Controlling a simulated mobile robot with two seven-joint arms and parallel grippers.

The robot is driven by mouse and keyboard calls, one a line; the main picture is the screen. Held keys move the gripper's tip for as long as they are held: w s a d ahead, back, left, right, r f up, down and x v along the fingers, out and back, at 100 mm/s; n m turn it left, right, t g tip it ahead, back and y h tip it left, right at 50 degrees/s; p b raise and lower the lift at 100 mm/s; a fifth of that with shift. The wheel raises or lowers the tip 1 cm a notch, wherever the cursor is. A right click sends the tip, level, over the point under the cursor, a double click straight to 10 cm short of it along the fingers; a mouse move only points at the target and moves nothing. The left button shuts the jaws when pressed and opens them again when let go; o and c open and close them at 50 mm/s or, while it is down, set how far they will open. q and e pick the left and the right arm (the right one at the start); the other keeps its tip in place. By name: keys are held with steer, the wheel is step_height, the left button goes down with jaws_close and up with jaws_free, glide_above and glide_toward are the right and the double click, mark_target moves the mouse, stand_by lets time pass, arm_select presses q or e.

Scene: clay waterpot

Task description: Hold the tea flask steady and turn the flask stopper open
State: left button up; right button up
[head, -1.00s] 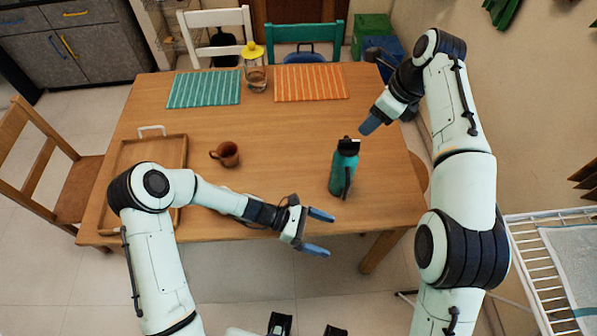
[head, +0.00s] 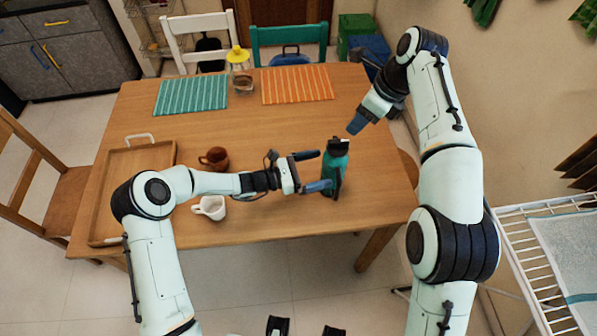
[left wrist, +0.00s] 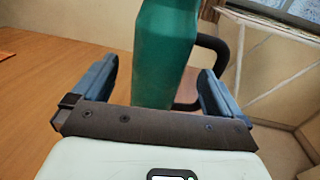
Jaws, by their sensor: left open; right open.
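The teal tea flask (head: 333,176) stands upright near the front right of the table. Its black stopper (head: 337,146) is on top, and a dark handle runs down its side. My left gripper (head: 323,170) is open at the flask's left side in the head view. In the left wrist view the flask's body (left wrist: 165,50) stands ahead between the spread fingers (left wrist: 158,88), its handle near the right finger. The stopper is out of that view. My right gripper (head: 356,124) is open and empty above the table, behind and right of the flask.
A brown mug (head: 215,158) and a white mug (head: 210,207) stand near my left forearm. A wooden tray (head: 130,160) lies at the left. A yellow-topped jar (head: 241,70) stands between the teal and orange mats at the back. The table's middle is clear.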

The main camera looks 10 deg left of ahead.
mark_target(335, 165)
arm_select(q)
steer(key=shift+x, duration=2.8)
